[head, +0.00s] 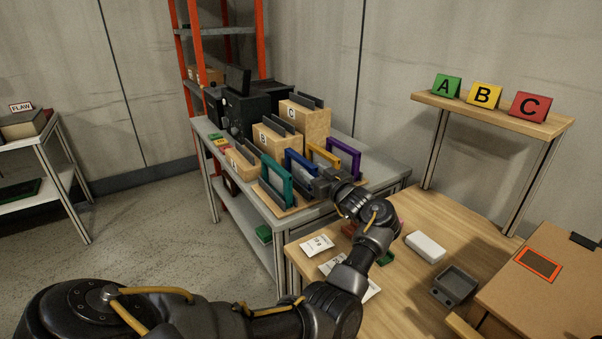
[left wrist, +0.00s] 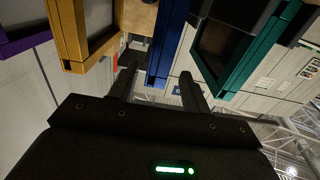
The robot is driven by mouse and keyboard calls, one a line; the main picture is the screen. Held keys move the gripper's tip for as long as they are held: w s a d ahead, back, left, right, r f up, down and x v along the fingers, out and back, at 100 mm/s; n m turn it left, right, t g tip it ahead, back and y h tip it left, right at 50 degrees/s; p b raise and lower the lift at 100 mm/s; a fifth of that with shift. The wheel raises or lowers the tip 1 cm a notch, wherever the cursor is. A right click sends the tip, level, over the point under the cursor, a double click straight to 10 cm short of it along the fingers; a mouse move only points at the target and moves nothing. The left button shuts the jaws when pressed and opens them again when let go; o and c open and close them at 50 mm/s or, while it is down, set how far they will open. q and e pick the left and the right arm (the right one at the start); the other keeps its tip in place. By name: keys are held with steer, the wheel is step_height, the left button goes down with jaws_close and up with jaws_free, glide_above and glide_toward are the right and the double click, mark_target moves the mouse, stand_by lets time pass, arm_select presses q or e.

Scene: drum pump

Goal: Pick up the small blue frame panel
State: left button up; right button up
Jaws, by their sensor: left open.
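The small blue frame panel (head: 294,158) stands upright in a row of coloured frames on the grey table. My left gripper (head: 314,181) is at its near end, partly covering that end. In the left wrist view the blue panel (left wrist: 164,48) shows edge-on between the two open fingers of my left gripper (left wrist: 160,78), one finger on each side. I cannot tell whether either finger touches it. The jaws are not closed on anything. My right gripper is not in view.
A teal frame (head: 275,184) stands close to the left of the blue one, and yellow (head: 323,154) and purple (head: 344,153) frames to its right. Stepped wooden blocks (head: 305,124) stand behind. A wooden table (head: 400,285) with a white box (head: 425,246) lies in front.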

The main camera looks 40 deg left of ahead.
mark_target(306, 164)
arm_select(q)
steer(key=shift+w+a+r, duration=0.1)
steer(key=shift+w+a, duration=0.15)
steer(key=shift+a, duration=0.35)
steer(key=x, duration=0.4)
steer(key=shift+w+a, duration=0.1)
steer(key=shift+w, duration=0.1)
jaws_close()
